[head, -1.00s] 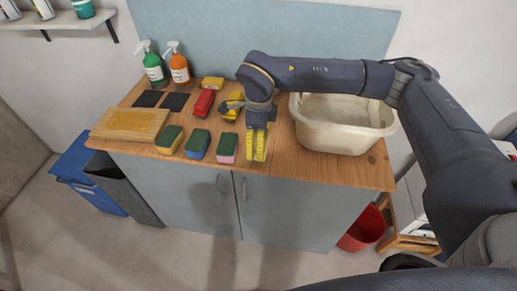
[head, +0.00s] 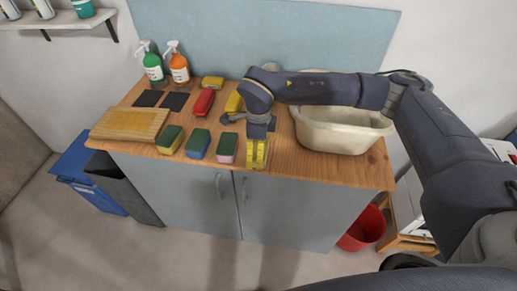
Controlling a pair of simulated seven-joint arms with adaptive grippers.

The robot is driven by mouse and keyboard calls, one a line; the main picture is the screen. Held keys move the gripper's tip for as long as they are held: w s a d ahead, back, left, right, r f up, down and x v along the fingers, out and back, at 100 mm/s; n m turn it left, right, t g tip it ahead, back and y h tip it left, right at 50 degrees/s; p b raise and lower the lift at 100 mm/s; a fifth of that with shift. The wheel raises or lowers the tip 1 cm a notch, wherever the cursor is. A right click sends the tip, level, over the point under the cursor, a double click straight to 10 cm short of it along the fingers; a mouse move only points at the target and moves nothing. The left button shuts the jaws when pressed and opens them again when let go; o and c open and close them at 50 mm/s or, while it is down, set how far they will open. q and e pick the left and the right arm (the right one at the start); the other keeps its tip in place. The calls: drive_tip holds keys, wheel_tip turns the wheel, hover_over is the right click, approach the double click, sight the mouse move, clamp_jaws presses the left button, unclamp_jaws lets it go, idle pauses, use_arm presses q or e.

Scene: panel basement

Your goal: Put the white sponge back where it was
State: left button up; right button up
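My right gripper (head: 257,155) comes in from the right and points down at the front edge of the counter, just right of the pink sponge with a green top (head: 227,148). Its yellow fingers are close together; whether they are open or shut on something cannot be told. I cannot make out a white sponge; the gripper and wrist hide the patch of counter behind them. A blue sponge with a green top (head: 198,144) and a yellow one with a green top (head: 170,139) stand in the same front row. My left gripper is not in view.
A cream basin (head: 345,137) stands right of the gripper. A wooden board (head: 128,124) lies at left. Counter at front right is clear.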

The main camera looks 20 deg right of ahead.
wheel_tip(320, 180, up, 12)
drive_tip(key=shift+r, duration=0.15)
idle(0.7)
